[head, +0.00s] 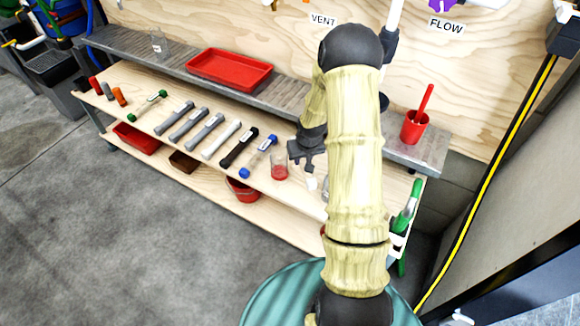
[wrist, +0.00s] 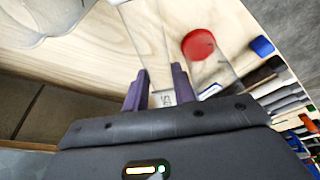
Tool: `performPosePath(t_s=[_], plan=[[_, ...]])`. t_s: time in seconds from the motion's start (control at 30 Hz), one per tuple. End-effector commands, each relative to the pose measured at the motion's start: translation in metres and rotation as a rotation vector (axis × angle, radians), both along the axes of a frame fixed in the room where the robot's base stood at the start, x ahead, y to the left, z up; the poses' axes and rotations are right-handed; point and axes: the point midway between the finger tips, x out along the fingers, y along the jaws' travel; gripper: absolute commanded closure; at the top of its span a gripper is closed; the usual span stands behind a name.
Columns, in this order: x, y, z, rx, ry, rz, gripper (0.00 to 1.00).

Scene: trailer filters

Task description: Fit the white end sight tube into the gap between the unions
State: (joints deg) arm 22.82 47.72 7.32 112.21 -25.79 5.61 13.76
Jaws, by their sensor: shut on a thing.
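My gripper (head: 306,160) is over the wooden bench at its right part, pointing down. In the wrist view its two purple fingers (wrist: 158,80) are shut on a clear sight tube (wrist: 133,35) with a small printed label between them. The tube runs away from the fingers towards the top of the picture. In the head view a small white end (head: 312,183) shows just below the gripper; the rest of the tube is hard to make out. The unions and their gap cannot be made out; my arm covers part of the white pipe (head: 395,15) on the panel.
A red tray (head: 229,68) and red cup (head: 414,126) stand on the grey shelf (head: 290,97).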

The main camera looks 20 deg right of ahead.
Motion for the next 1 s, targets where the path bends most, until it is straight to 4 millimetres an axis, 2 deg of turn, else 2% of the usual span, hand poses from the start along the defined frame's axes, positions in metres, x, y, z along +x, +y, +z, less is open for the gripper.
performPosePath(t_s=[0.03, 0.2, 0.57, 0.83, 1.0], plan=[[0.000, 0.001, -0.015, 0.001, 0.002, 0.001, 0.99], [0.000, 0.000, -0.040, 0.000, 0.000, 0.001, 0.99], [0.000, 0.000, -0.043, 0.000, -0.001, 0.000, 0.99], [0.000, 0.000, -0.077, 0.000, 0.001, -0.001, 0.99], [0.001, 0.000, -0.079, 0.000, -0.003, 0.000, 0.99]])
